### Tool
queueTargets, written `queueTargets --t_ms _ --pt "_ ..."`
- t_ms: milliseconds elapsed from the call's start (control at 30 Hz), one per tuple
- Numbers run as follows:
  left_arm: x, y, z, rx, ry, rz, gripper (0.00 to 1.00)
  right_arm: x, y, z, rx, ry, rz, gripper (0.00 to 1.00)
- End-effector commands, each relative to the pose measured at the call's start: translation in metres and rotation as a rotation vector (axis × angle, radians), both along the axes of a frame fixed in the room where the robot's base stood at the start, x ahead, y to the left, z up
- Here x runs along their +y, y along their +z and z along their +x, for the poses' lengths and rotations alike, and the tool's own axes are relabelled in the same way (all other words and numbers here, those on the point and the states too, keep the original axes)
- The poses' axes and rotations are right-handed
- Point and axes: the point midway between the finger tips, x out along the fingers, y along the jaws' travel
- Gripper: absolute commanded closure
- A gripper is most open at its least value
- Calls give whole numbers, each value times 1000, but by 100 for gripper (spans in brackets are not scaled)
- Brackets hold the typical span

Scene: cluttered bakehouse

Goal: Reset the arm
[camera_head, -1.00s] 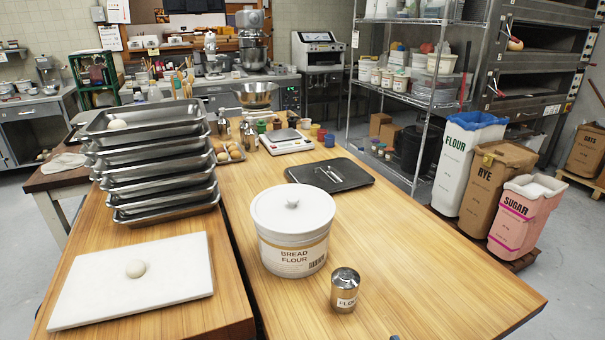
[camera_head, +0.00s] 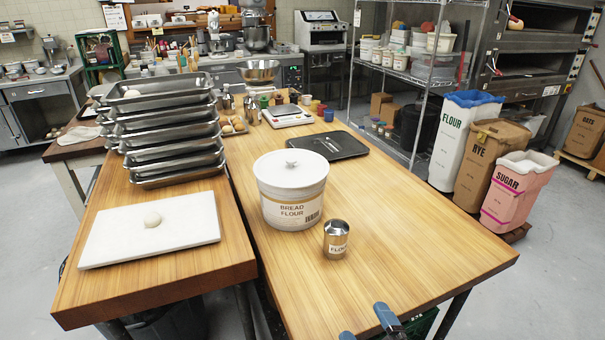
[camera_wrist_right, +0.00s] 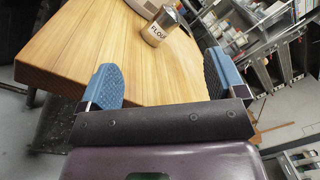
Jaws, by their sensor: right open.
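My right gripper (camera_head: 368,328) shows at the bottom of the head view, at the table's front edge. Its two blue fingers are apart with nothing between them. In the right wrist view the open fingers (camera_wrist_right: 163,80) frame the bare wood table (camera_wrist_right: 120,50). A metal flour shaker (camera_head: 336,240) stands upright on the table beyond the gripper, apart from it. It also shows in the wrist view (camera_wrist_right: 158,30). My left gripper is not in view.
A white bread flour tub (camera_head: 291,192) stands behind the shaker. A dark tray (camera_head: 355,146) lies farther back. The table's right front is clear.

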Motion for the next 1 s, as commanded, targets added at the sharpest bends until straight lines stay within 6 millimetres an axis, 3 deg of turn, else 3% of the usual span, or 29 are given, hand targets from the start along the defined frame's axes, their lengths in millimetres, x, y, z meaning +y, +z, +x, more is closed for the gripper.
queueTargets --t_ms 167,467,800,1000 --pt "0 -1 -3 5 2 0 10 -4 -11 -4 -134 23 -480 11" --pt "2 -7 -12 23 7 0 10 -33 -54 -17 -253 87 -1282 11" --pt "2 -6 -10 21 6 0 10 -107 -116 -50 -191 260 -2067 11" --pt "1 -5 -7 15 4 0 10 -153 -140 -83 -67 337 -2265 11"
